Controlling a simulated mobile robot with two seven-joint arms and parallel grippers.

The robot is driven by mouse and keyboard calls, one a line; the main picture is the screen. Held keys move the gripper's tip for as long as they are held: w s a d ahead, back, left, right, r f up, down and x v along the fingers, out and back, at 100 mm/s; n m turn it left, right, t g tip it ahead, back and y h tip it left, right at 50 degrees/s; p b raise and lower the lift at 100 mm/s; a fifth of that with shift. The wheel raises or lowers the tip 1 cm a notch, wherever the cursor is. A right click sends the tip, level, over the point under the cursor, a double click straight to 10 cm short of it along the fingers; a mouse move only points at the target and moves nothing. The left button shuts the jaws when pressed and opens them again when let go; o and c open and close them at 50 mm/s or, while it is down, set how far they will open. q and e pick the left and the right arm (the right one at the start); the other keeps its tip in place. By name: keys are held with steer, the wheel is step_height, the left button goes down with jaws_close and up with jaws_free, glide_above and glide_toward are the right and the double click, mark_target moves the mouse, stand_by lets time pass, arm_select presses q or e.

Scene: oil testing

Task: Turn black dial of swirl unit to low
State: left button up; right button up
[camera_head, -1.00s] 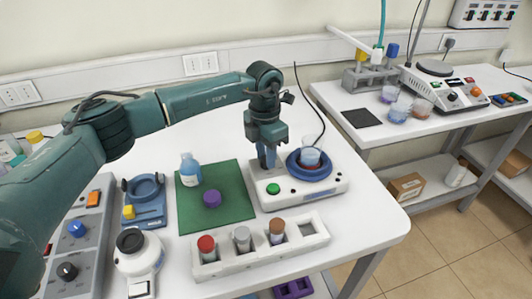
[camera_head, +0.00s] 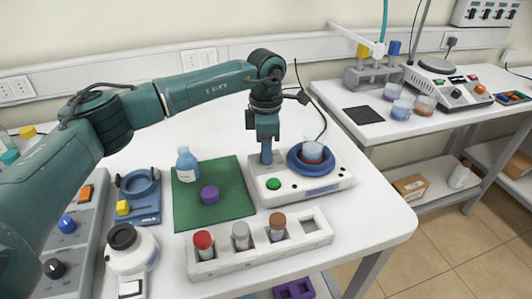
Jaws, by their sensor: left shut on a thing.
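The swirl unit (camera_head: 318,188) is a white box on the table. It has a green button (camera_head: 273,184) at its front left and a round blue holder (camera_head: 297,164) with a clear beaker (camera_head: 313,150) in it, red at the bottom. My left gripper (camera_head: 267,158) points straight down at the back left of the unit, left of the blue holder. It is shut at the spot of the black dial, and its fingers hide the dial, so the dial's setting does not show. My right gripper is not in view.
A white rack (camera_head: 205,268) with several capped vials stands in front of the unit. A second bench (camera_head: 425,128) stands at the right.

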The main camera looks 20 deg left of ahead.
arm_select(q)
steer(key=m+b, duration=0.1)
steer(key=m, duration=0.2)
steer(key=shift+m, duration=0.4)
steer(key=shift+d+m+b, duration=0.1)
steer(key=shift+m+b, duration=0.3)
steer(key=shift+m, duration=0.3)
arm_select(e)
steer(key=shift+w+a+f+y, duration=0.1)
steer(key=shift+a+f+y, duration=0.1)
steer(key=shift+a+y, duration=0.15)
arm_select(q)
steer(key=shift+r, duration=0.1)
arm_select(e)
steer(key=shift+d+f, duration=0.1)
arm_select(q)
steer(key=o, duration=1)
step_height(320, 180, up, 13)
steer(key=shift+w+b, duration=0.2)
steer(key=shift+b, duration=0.25)
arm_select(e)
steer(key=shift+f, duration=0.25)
